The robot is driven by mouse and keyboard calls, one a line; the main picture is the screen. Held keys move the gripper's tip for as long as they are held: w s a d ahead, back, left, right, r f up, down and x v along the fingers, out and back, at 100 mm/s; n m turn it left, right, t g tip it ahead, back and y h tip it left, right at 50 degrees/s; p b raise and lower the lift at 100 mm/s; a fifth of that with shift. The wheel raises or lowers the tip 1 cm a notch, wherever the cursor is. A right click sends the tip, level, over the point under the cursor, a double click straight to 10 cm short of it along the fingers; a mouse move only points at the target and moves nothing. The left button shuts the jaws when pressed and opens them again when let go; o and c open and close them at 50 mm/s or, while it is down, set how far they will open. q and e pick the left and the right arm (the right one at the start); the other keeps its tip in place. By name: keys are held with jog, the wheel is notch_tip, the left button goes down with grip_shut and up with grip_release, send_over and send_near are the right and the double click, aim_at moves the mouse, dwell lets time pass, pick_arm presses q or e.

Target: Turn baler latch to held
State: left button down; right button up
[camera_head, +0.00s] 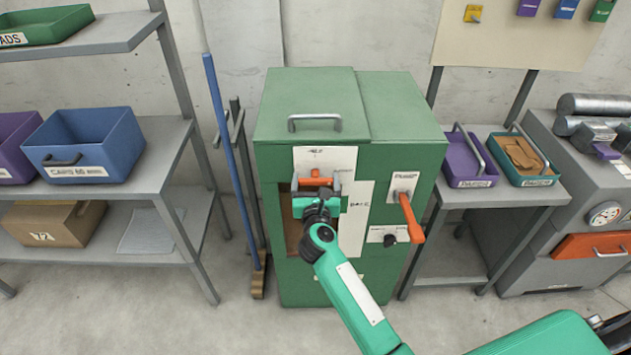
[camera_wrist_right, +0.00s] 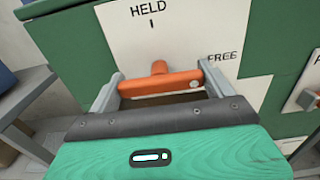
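The green baler (camera_head: 300,105) stands ahead with a white latch plate (camera_head: 322,160) on its front. The orange baler latch (camera_head: 315,182) is a T-shaped handle, and it also shows in the right wrist view (camera_wrist_right: 160,86). Its bar lies roughly level, with a pale dot at its right end, on the side of the FREE label (camera_wrist_right: 222,57). The HELD label (camera_wrist_right: 149,8) is above the latch. My right gripper (camera_head: 316,187) is at the latch, its fingers wide apart, one at each end of the bar. I cannot tell whether they touch it. My left gripper is out of view.
An orange lever (camera_head: 410,217) and a black knob (camera_head: 389,240) are on the baler front to the right of the latch. A blue pole (camera_head: 230,150) leans at the left. Shelves with bins (camera_head: 85,145) stand left; a table with trays (camera_head: 468,165) stands right.

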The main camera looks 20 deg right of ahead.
jog(key=shift+n+p, duration=0.3)
jog(key=shift+p, duration=0.1)
jog(key=n+p, duration=0.2)
jog(key=p, duration=0.1)
jog(key=shift+r+n, duration=0.2)
jog(key=shift+n, duration=0.1)
jog(key=shift+n+p, duration=0.8)
jog(key=shift+n, duration=0.1)
jog(key=n+p, duration=0.3)
jog(key=shift+n, duration=0.3)
jog(key=n+p, duration=0.2)
jog(key=n, duration=0.1)
jog(key=shift+n+p, duration=0.3)
jog(key=n+p, duration=0.2)
jog(key=n, duration=0.1)
jog(key=shift+f, duration=0.1)
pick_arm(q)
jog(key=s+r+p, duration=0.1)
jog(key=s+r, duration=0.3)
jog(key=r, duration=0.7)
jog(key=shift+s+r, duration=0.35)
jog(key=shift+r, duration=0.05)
pick_arm(e)
jog(key=shift+f+n, duration=0.1)
jog(key=shift+n, duration=1.2)
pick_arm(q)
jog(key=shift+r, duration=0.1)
